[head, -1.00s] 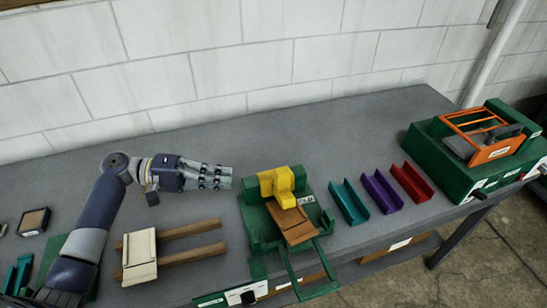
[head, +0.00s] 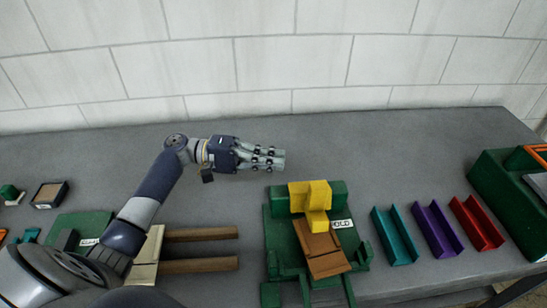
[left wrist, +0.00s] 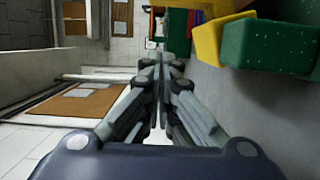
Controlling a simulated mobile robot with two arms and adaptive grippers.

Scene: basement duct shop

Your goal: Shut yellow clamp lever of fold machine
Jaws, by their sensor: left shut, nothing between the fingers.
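The fold machine (head: 283,231) is green and stands on the bench in the middle of the head view, with a "FOLD" label. Its yellow clamp lever (head: 318,221) sits at the machine's back and points toward the front, over a brown sheet (head: 322,256). The yellow part (left wrist: 208,42) and the green back block (left wrist: 262,45) also show at the upper right of the left wrist view. My left gripper (head: 282,160) is shut and empty, behind and a little left of the machine, apart from the lever. My right gripper is not in view.
Teal (head: 397,238), purple (head: 438,229) and red (head: 477,223) channels lie right of the machine. A green machine (head: 500,190) stands at the far right. A pale block with two wooden bars (head: 200,235) lies at left. The bench back is clear.

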